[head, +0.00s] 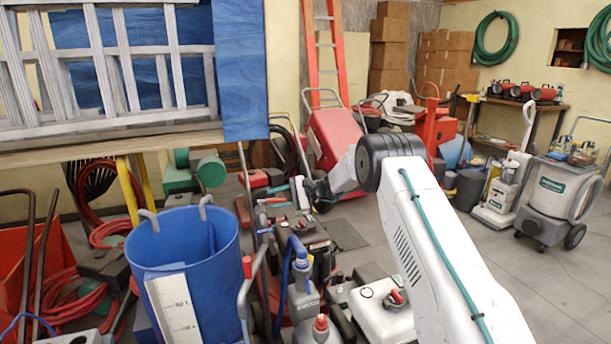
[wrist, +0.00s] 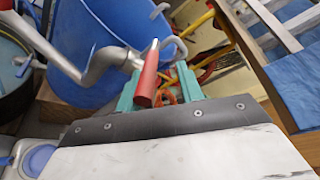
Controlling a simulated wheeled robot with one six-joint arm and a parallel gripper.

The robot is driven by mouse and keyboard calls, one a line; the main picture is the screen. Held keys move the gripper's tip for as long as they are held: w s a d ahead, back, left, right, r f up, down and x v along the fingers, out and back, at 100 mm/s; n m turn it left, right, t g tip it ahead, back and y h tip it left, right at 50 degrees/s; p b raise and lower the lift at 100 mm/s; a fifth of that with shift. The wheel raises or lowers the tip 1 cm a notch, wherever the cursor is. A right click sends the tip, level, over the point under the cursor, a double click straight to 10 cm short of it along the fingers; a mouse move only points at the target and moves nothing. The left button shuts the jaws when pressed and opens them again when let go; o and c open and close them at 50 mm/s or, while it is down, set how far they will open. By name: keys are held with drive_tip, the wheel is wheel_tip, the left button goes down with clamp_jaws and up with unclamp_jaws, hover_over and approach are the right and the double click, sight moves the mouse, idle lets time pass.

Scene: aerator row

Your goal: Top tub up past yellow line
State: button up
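A blue tub (head: 180,245) with two grey rope-like handles stands at the lower left of the head view. A white scale strip (head: 175,310) runs down its front; I make out no yellow line, and the water level is hidden. The tub fills the upper left of the wrist view (wrist: 105,20). My gripper (head: 277,200) has teal fingers, right of the tub. In the wrist view, a red grip (wrist: 147,75) on a bent silver bar (wrist: 105,60) appears between or in front of the fingers (wrist: 160,90). Whether they clamp it is unclear.
A ladder (head: 110,70) lies on a blue-draped bench (head: 240,70) above and behind the tub. A grey bottle with a blue hose (head: 300,280) and machines with red caps crowd the floor by my arm. Open floor lies at the right (head: 540,290).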

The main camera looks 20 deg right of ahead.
drive_tip(key=v, duration=0.6)
drive_tip(key=s+a+r+n+g+h, duration=0.1)
drive_tip(key=s+a+r+n+h, duration=0.1)
drive_tip(key=s+r, duration=0.4)
drive_tip(key=s+a+r+n+g+h, duration=0.2)
drive_tip(key=s+r, duration=0.4)
drive_tip(key=s, duration=0.6)
drive_tip(key=s+a+r+n+g+h, duration=0.1)
drive_tip(key=s+a+r+n+h, duration=0.1)
drive_tip(key=s+a+r, duration=0.2)
drive_tip(key=shift+s+a+r+g+h, duration=0.35)
drive_tip(key=shift+s+r, duration=1.25)
drive_tip(key=shift+s, duration=1.15)
